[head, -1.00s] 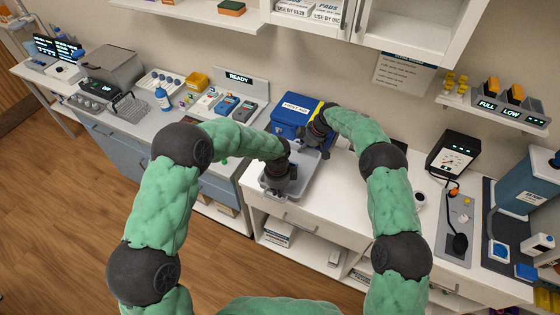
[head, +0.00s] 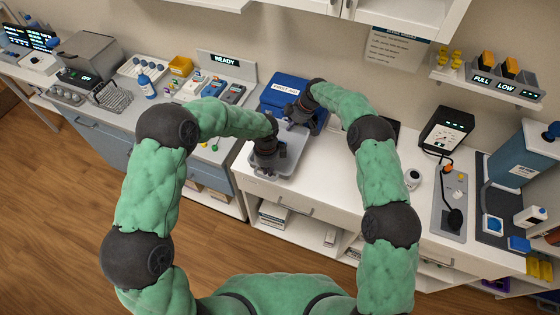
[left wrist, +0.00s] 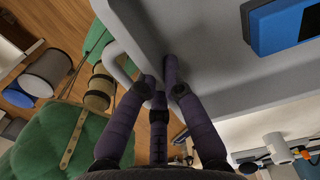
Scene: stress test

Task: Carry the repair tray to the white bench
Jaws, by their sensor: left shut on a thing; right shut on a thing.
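The grey repair tray (head: 290,160) is over the left end of the white bench (head: 335,180) in the head view. I cannot tell whether it touches the bench top. My left gripper (head: 265,165) is shut on its near side and hides part of it. My right gripper (head: 298,115) is shut at its far side; the exact contact is hidden. In the left wrist view my left fingers (left wrist: 160,85) close on the handle by the tray's grey wall (left wrist: 200,40). A blue device (left wrist: 285,25) lies inside the tray.
A blue first-aid box (head: 290,90) stands just behind the tray. A blue-fronted counter (head: 105,135) with devices adjoins at the left. The bench middle is mostly clear.

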